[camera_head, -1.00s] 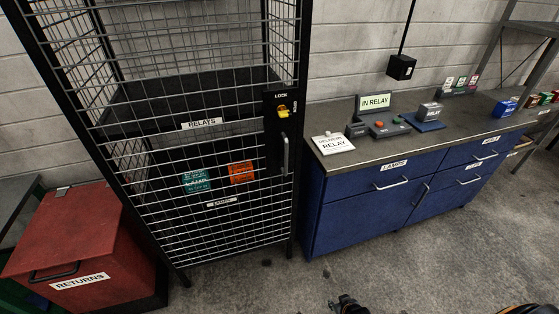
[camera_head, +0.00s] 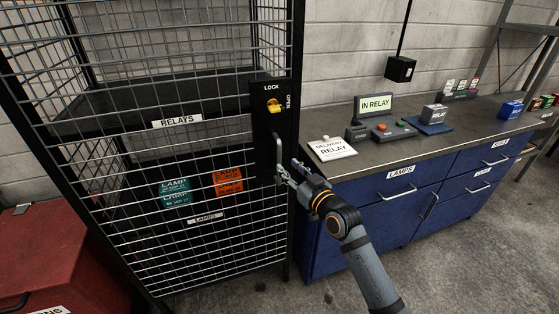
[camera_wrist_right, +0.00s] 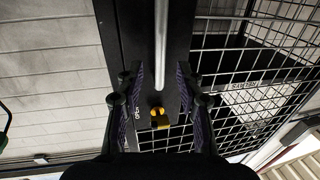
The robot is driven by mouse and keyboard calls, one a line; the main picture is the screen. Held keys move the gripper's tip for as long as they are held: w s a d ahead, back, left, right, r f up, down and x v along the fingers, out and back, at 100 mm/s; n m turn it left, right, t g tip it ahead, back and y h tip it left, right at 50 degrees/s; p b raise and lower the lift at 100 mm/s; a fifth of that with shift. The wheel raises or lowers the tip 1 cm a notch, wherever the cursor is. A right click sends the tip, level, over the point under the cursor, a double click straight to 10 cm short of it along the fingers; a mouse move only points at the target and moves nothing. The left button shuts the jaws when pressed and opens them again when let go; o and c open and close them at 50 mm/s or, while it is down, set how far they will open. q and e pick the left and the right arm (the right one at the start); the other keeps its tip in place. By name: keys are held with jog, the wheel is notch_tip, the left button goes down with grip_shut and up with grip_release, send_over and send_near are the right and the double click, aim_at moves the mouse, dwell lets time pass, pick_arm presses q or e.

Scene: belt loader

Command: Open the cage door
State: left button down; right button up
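The wire cage door (camera_head: 215,232) stands at the left in the head view and looks shut. Its black lock plate carries a yellow lock knob (camera_head: 274,106) between LOCK and OPEN labels; the knob also shows in the wrist view (camera_wrist_right: 159,118). Below the knob is a vertical metal handle (camera_head: 279,150). My right gripper (camera_head: 286,174) is at the lower part of this handle. In the right wrist view its two fingers stand apart, with the handle bar (camera_wrist_right: 161,45) between them and gaps on both sides. My left gripper is out of view.
Inside the cage are teal lamp boxes (camera_head: 175,194) and orange boxes (camera_head: 228,181). A red returns bin (camera_head: 45,250) stands at the lower left. A blue cabinet (camera_head: 350,238) with a grey worktop is right of the cage. Bare floor lies in front.

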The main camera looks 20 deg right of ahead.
aim_at(280, 160)
jog(key=x, duration=0.6)
jog(key=shift+w+a, duration=0.1)
jog(key=shift+w, duration=0.1)
grip_shut()
dwell(0.4)
